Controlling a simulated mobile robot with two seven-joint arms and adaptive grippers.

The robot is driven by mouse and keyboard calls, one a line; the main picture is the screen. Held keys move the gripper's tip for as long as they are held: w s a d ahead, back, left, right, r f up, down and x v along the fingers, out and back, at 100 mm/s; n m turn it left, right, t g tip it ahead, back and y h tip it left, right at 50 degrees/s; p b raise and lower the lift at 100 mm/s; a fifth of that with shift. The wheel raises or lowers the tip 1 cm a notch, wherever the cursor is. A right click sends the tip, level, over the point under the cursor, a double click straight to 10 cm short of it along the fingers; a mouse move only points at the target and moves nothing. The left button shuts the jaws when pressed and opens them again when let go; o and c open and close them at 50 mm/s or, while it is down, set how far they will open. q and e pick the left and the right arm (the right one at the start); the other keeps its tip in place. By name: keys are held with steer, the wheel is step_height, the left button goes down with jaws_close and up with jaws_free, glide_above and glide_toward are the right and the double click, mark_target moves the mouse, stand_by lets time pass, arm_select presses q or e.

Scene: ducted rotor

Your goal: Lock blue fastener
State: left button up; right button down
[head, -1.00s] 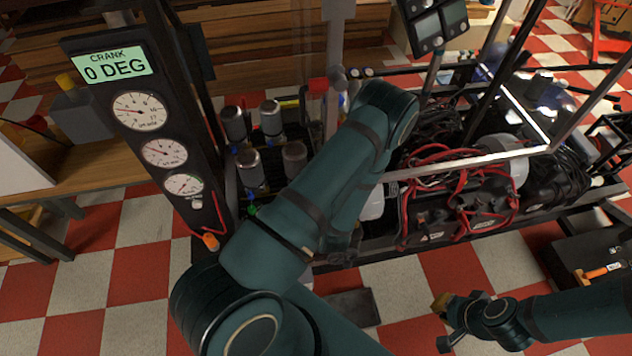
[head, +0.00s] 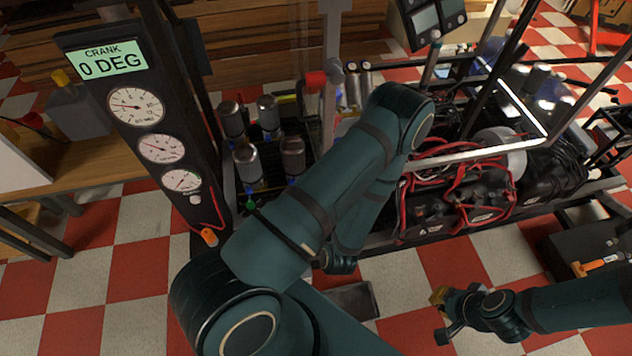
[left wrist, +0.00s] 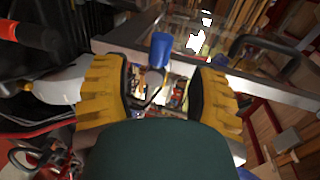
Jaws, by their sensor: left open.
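The blue fastener (left wrist: 159,52) shows in the left wrist view as a blue lever above a round grey end, at the edge of a grey metal frame bar. My left gripper (left wrist: 165,95) is open, with one yellow finger on each side, and the fastener lies in line with the gap between them. I cannot tell whether the fingers touch it. In the head view my left arm hides the left gripper and the blue fastener. My right gripper (head: 441,315) is low at the right over the floor, away from the machine; its jaw opening is unclear.
A red-tipped part (left wrist: 20,34) is at upper left in the wrist view. A clear panel lies behind the frame bar (left wrist: 210,68). The head view shows a gauge column (head: 130,120) reading 0 DEG, several grey cylinders (head: 247,162) and red cables (head: 455,180). The front floor is open.

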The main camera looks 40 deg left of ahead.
arm_select(q)
steer(key=v, duration=0.4)
steer(key=shift+s+d+r, duration=0.1)
steer(key=shift+s+d, duration=0.15)
steer(key=shift+d, duration=0.05)
